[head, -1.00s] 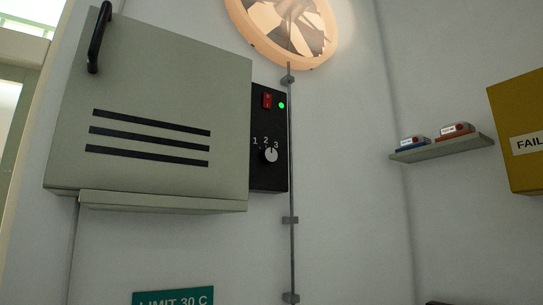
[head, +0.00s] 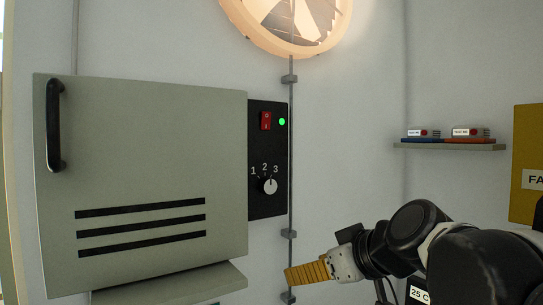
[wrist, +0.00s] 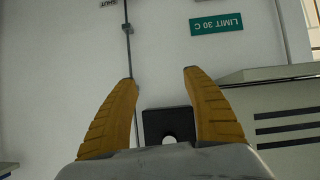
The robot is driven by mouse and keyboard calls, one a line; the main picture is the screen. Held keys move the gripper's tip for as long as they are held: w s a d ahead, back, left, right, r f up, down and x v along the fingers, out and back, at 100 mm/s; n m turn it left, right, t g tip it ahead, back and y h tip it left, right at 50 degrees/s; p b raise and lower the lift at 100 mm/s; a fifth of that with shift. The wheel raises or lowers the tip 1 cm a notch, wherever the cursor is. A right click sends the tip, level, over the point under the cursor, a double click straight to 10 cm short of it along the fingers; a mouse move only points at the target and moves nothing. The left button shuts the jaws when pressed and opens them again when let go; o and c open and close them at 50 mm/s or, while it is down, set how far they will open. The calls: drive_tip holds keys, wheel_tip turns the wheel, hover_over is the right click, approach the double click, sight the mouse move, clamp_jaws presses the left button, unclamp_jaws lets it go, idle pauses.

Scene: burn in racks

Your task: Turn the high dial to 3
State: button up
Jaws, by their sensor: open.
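The dial (head: 270,186) is a round pale knob low on a black control panel (head: 268,205), with the numbers 1, 2 and 3 printed above it. Its pointer direction is too small to tell. My gripper (head: 290,275) has yellow ribbed fingers and is below and right of the panel in the head view, apart from the dial. In the wrist view, my open gripper (wrist: 160,76) has its fingers spread, with the black panel (wrist: 153,122) showing between them. A pale round spot on that panel, partly cut off by my gripper's body, appears to be the dial.
A grey cabinet (head: 150,150) with a black handle (head: 54,125) and a lower ledge (head: 190,284) adjoins the panel. A red switch (head: 266,121) and green light (head: 282,121) sit above the dial. A vertical conduit (head: 291,205) runs beside it. A shelf (head: 450,147) is at right.

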drive_tip(key=n+t+y+p, duration=0.1)
drive_tip(key=n+y+p, duration=0.1)
drive_tip(key=p, duration=0.5)
approach(271, 187)
drive_tip(key=p+x, duration=0.2)
drive_tip(key=x, duration=0.8)
drive_tip(key=shift+w+a+p, duration=0.1)
drive_tip(key=shift+w+p, duration=0.05)
drive_tip(key=shift+p, duration=0.2)
drive_tip(key=c, duration=1.2)
